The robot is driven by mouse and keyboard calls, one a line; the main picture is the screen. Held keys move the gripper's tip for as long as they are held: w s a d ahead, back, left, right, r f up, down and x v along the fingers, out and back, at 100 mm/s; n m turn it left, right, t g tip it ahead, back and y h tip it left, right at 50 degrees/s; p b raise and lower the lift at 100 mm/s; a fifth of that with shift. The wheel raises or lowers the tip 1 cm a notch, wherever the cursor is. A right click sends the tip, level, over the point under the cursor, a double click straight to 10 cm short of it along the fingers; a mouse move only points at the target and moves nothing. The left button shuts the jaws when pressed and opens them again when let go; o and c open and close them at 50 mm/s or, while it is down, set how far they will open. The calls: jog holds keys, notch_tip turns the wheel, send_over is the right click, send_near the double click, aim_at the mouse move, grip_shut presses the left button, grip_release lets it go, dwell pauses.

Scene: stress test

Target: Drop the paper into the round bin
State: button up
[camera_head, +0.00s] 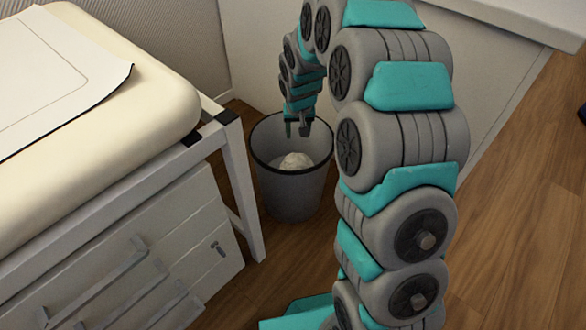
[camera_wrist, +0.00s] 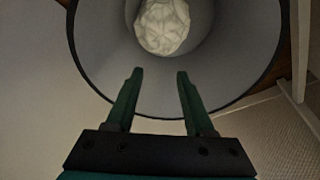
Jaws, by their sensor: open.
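The round bin (camera_head: 285,192) is grey with a dark rim and stands on the wood floor. A crumpled white paper ball (camera_head: 296,161) lies inside the bin. In the wrist view the paper (camera_wrist: 162,26) rests low inside the bin (camera_wrist: 235,60), beyond my fingertips and apart from them. My gripper (camera_head: 298,128) points down over the bin's opening near its far rim. In the wrist view my gripper (camera_wrist: 160,72) has its two fingers spread, with nothing between them.
A padded cream table (camera_head: 150,85) with a white-framed drawer unit (camera_head: 130,275) stands close to the bin's left. A pale wall and a counter (camera_head: 500,20) are behind and right. Wood floor (camera_head: 520,220) is clear at the right.

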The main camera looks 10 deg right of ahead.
jog(key=shift+r, duration=0.1)
jog(key=v, duration=0.7)
jog(key=shift+r+p, duration=0.25)
jog(key=shift+p, duration=0.05)
jog(key=shift+s, duration=0.1)
